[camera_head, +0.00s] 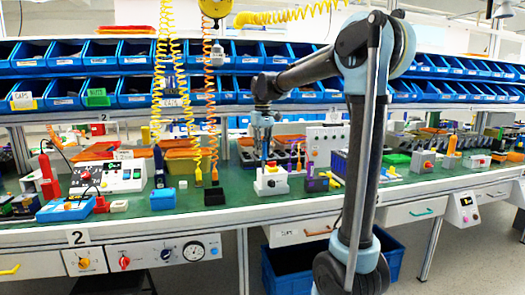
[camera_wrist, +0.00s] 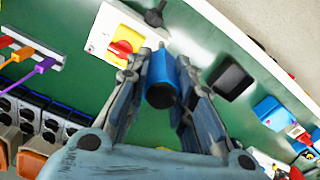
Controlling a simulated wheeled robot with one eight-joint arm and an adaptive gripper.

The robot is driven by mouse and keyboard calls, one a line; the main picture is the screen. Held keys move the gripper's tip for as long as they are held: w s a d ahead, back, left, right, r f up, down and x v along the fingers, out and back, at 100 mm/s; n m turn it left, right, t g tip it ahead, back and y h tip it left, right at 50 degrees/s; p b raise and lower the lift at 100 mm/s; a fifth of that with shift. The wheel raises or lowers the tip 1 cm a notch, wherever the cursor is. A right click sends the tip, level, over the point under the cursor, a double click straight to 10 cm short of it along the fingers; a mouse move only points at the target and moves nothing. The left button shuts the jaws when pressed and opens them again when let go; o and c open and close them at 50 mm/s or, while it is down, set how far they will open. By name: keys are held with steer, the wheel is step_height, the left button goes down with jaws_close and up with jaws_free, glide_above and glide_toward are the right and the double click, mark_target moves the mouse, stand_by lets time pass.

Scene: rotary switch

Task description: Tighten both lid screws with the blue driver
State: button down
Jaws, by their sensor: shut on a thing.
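My gripper (camera_wrist: 158,62) is shut on the blue driver (camera_wrist: 161,82), whose handle end faces the wrist camera. The driver's tip is mostly hidden behind its handle and my fingers. In the head view my gripper (camera_head: 265,145) hangs above the white switch box (camera_head: 272,184). In the wrist view the box (camera_wrist: 98,38) lies beyond my fingers, with a red knob (camera_wrist: 122,47) on a yellow plate. The driver appears beside the knob, near the box's edge. I cannot tell whether its tip touches the box. The lid screws are too small or hidden to make out.
A black tray (camera_head: 215,196) and a blue box (camera_head: 162,199) stand left on the green bench. A tool rack (camera_wrist: 38,62) with red, orange and purple handles stands close by. Yellow coiled hoses (camera_head: 166,60) and an orange one (camera_head: 209,100) hang left of my arm.

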steer(key=shift+r, duration=2.95)
steer(key=shift+s, duration=0.1)
